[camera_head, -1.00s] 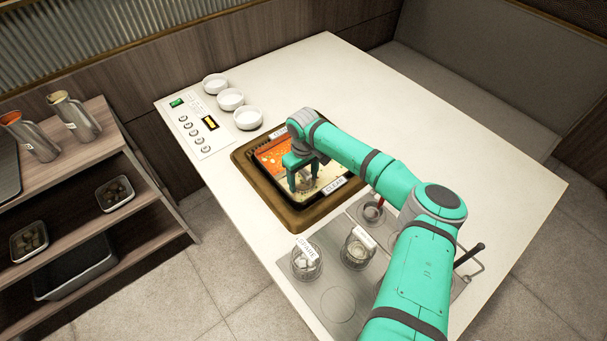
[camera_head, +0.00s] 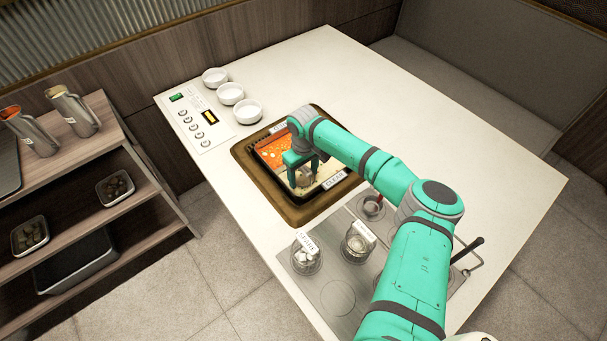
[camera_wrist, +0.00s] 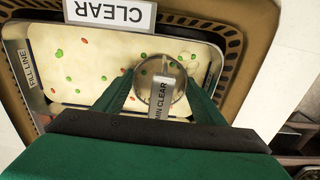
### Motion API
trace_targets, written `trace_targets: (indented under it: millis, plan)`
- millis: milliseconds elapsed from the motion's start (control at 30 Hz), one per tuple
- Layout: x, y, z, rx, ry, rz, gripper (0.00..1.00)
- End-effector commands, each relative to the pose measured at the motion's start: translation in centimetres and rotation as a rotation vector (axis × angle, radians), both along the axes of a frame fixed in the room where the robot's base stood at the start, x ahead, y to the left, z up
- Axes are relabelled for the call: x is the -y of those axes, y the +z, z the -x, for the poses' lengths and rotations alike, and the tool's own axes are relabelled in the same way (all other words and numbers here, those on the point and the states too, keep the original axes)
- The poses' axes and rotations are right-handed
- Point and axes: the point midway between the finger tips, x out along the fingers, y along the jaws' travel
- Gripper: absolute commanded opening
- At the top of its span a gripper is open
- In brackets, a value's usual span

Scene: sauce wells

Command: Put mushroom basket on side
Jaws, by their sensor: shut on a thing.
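My gripper (camera_head: 302,172) is over the lower part of the square hot pot (camera_head: 280,203), which is sunk in the table. It is shut on a small round wire basket (camera_wrist: 172,76). The basket has a tag (camera_wrist: 160,100) reading "MIN CLEAR", and stands between my two green fingers in the wrist view. It is over the pale broth (camera_wrist: 75,70), by the "CLEAR" sign (camera_wrist: 110,12). Its contents are too blurred to name, and whether its bottom touches the broth cannot be told. In the head view my gripper partly hides the basket.
Baskets with tags (camera_head: 306,257) and (camera_head: 358,243) stand on a grey plate with round places; one place (camera_head: 338,298) is empty. Three white bowls (camera_head: 231,94) stand beyond the pot. Shelves (camera_head: 80,215) are at left.

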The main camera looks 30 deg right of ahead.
Motion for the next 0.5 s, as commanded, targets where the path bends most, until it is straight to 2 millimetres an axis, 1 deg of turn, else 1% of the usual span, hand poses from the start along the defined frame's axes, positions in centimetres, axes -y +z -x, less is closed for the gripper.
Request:
trace_targets:
  millis: [300, 333, 367, 400, 433, 500]
  plan:
    - [0.0, -0.2, -0.01, 0.0, 0.0, 0.0, 0.37]
    - [0.0, -0.21, -0.01, 0.0, 0.0, 0.0, 0.66]
    - [-0.01, -0.21, -0.01, 0.0, 0.0, 0.0, 0.73]
    - [-0.01, -0.21, 0.0, 0.0, 0.0, 0.0, 0.83]
    - [-0.01, -0.21, 0.0, 0.0, 0.0, 0.0, 0.86]
    - [-0.01, -0.19, 0.0, 0.0, 0.0, 0.0, 0.86]
